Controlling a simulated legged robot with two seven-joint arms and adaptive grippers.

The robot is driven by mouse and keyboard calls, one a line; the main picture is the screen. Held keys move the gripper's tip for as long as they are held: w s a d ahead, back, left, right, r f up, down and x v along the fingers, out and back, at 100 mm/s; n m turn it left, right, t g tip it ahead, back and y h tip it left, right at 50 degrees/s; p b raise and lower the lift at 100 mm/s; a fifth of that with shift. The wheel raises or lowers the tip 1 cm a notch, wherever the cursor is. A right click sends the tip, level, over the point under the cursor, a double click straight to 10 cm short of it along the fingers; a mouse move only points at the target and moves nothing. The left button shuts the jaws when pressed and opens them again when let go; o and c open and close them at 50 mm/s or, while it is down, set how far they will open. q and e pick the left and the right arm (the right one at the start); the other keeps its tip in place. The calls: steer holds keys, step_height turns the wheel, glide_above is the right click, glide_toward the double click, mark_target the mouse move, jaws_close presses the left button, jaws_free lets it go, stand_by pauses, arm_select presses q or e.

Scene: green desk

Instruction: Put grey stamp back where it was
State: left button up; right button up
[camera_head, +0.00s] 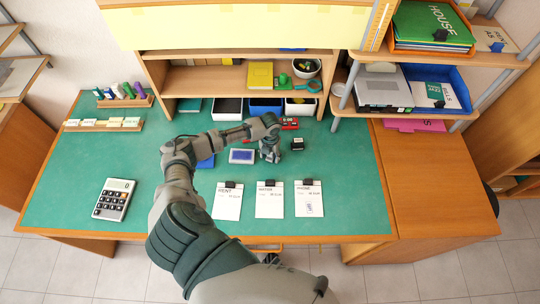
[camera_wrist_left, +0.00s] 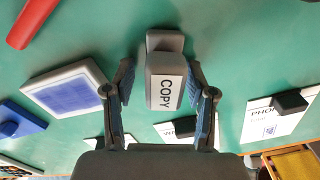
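The grey stamp with a white COPY label (camera_wrist_left: 166,84) shows in the middle of the left wrist view. My left gripper (camera_wrist_left: 161,75) has a finger on each side of it. A gap shows between the left finger and the stamp, and the right finger is close to it. In the head view my left gripper (camera_head: 270,153) points down at the desk right of an ink pad (camera_head: 242,156), and the grey stamp is not clearly seen there. I cannot tell whether the stamp rests on the desk. My right gripper is not in view.
A black stamp (camera_head: 297,144) stands right of the gripper, and a red object (camera_head: 290,123) lies behind. Several paper cards (camera_head: 268,203) lie in front. A calculator (camera_head: 114,199) is at the left. Bins (camera_head: 265,106) line the back below a shelf. The left desk middle is clear.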

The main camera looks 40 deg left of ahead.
arm_select(q)
steer(key=shift+d+r, duration=0.1)
steer(key=shift+d, duration=0.15)
steer(key=shift+w+d+r, duration=0.1)
steer(key=shift+d+r, duration=0.1)
steer(key=shift+r, duration=0.2)
steer(key=r, duration=0.7)
steer(key=r+p, duration=0.1)
steer(key=r, duration=0.2)
steer(key=shift+a+r, duration=0.25)
steer(key=shift+a, duration=0.1)
steer(key=shift+d+r, duration=0.1)
steer(key=shift+r, duration=0.2)
steer(key=shift+d+r, duration=0.15)
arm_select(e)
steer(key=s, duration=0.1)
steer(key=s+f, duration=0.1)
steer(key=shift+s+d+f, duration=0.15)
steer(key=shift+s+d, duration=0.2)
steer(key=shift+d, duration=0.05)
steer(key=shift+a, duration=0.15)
